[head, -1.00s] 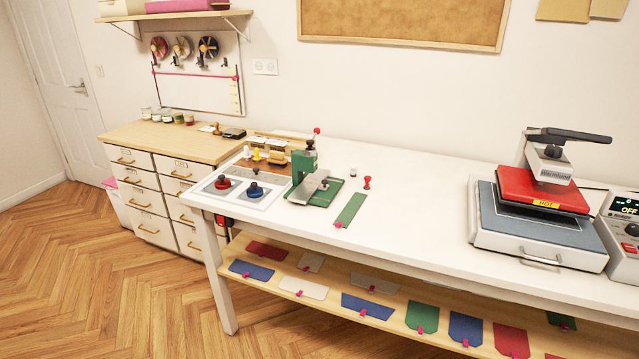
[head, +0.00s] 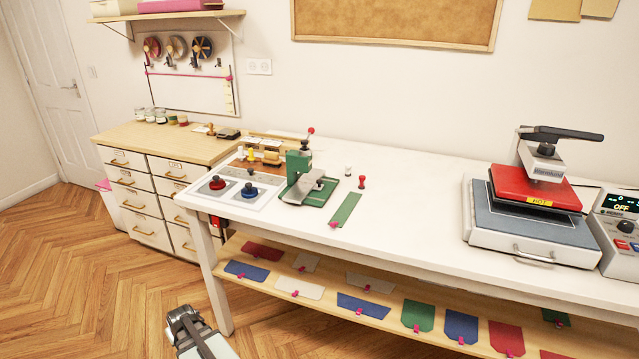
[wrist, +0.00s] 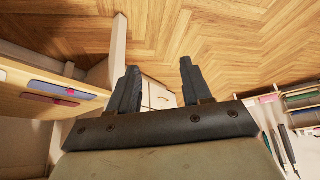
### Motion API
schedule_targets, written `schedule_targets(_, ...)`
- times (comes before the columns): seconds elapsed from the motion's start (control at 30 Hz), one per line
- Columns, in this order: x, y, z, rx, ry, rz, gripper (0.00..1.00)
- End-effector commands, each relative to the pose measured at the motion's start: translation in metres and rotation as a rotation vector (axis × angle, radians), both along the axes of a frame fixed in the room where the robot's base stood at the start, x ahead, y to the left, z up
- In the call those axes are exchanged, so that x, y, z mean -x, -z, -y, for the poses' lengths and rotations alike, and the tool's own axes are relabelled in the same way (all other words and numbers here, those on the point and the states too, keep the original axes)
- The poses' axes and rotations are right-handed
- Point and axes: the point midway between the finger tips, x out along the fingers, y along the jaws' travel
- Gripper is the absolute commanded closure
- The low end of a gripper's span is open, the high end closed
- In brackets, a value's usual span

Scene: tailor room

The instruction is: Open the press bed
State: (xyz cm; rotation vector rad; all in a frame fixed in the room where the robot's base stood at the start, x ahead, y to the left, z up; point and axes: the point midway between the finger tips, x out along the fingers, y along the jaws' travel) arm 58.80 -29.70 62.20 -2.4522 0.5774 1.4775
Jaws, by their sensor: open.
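The heat press stands at the right of the white table in the head view. Its grey press bed (head: 490,222) has a silver handle (head: 532,257) on its front edge. The red upper plate (head: 530,190), marked HOT, sits above the bed. A black lever (head: 565,134) tops it. My gripper (head: 182,316) is at the bottom left of the head view, low over the floor and far from the press. In the wrist view my gripper (wrist: 158,85) shows two dark fingers apart with nothing between them. The press does not show in the wrist view.
A control box (head: 618,230) reading OFF stands right of the press. A green hand press (head: 303,182) and a green tag (head: 345,210) are on the table's left part. The table middle (head: 410,190) is clear. A lower shelf (head: 385,312) holds several coloured tags.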

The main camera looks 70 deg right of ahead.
Motion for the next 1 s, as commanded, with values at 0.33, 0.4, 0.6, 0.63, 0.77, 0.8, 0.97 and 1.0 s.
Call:
schedule_targets(0.33, -0.020, -0.139, 0.152, 0.211, 0.158, 0.294, 0.51)
schedule_targets(0.4, -0.017, -0.170, 0.181, 0.260, 0.188, 0.348, 0.51)
schedule_targets(0.6, 0.007, -0.260, 0.257, 0.400, 0.274, 0.485, 0.51)
schedule_targets(0.63, 0.013, -0.272, 0.267, 0.421, 0.286, 0.503, 0.51)
schedule_targets(0.77, 0.047, -0.324, 0.311, 0.502, 0.349, 0.563, 0.51)
schedule_targets(0.8, 0.060, -0.336, 0.322, 0.520, 0.369, 0.573, 0.51)
schedule_targets(0.97, 0.122, -0.363, 0.361, 0.556, 0.459, 0.576, 0.51)
schedule_targets(1.0, 0.139, -0.366, 0.369, 0.555, 0.482, 0.570, 0.51)
